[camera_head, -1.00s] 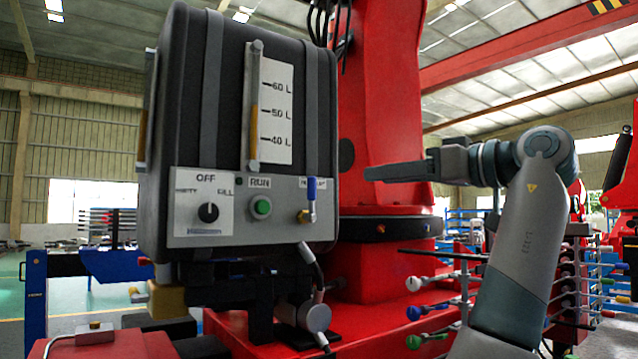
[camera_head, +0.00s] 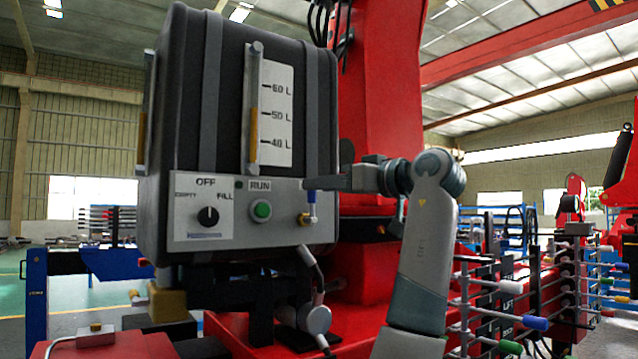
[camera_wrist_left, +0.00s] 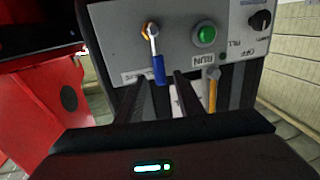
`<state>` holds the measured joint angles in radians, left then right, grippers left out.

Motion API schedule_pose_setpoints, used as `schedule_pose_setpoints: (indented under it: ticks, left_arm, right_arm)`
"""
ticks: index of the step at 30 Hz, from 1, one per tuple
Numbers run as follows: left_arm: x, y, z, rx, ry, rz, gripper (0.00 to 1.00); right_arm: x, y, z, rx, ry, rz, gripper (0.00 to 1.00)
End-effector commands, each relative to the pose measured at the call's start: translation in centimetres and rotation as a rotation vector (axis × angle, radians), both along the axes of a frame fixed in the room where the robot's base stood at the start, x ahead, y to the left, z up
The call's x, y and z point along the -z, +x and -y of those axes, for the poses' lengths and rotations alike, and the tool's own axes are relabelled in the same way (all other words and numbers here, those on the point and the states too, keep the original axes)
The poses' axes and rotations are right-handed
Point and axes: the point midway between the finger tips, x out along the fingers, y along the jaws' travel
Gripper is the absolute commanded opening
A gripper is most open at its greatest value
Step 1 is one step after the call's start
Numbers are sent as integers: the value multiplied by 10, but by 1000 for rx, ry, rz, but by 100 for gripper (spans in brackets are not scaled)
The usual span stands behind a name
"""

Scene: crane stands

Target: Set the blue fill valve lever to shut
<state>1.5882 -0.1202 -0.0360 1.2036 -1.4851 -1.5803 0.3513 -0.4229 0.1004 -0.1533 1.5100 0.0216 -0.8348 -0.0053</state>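The blue fill valve lever (camera_head: 311,196) stands upright above its brass fitting (camera_head: 304,219) at the lower right of the grey panel. In the left wrist view, where the panel is upside down, the blue lever (camera_wrist_left: 158,70) hangs downward. My left gripper (camera_head: 312,184) is beside the panel, by the lever's upper end, and covers part of the label there. In the left wrist view its fingers (camera_wrist_left: 160,76) are apart, and the lever's tip shows between them. Whether they touch it cannot be told. My right gripper is in neither view.
The panel also has a green RUN button (camera_head: 261,210) and a black knob (camera_head: 208,216) pointing up toward OFF. A sight tube (camera_head: 253,110) with a litre scale is above. The red crane column (camera_head: 385,110) stands close behind my gripper. Coloured levers (camera_head: 537,323) are at lower right.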

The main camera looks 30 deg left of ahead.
Motion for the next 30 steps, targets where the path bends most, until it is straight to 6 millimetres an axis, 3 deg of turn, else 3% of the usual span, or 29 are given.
schedule_pose_setpoints:
  ticks: [6,16,20,21,30]
  left_arm:
    - [0,3,-15,-1,1,1,34]
    - [0,3,-17,0,1,1,34]
    - [0,3,-17,0,0,0,3]
    - [0,3,-17,0,0,0,0]
    - [0,4,-21,0,4,-7,0]
  right_arm:
    - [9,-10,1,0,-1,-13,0]
    - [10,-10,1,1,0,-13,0]
    - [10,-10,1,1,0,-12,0]
    - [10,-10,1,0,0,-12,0]
    - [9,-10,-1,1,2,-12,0]
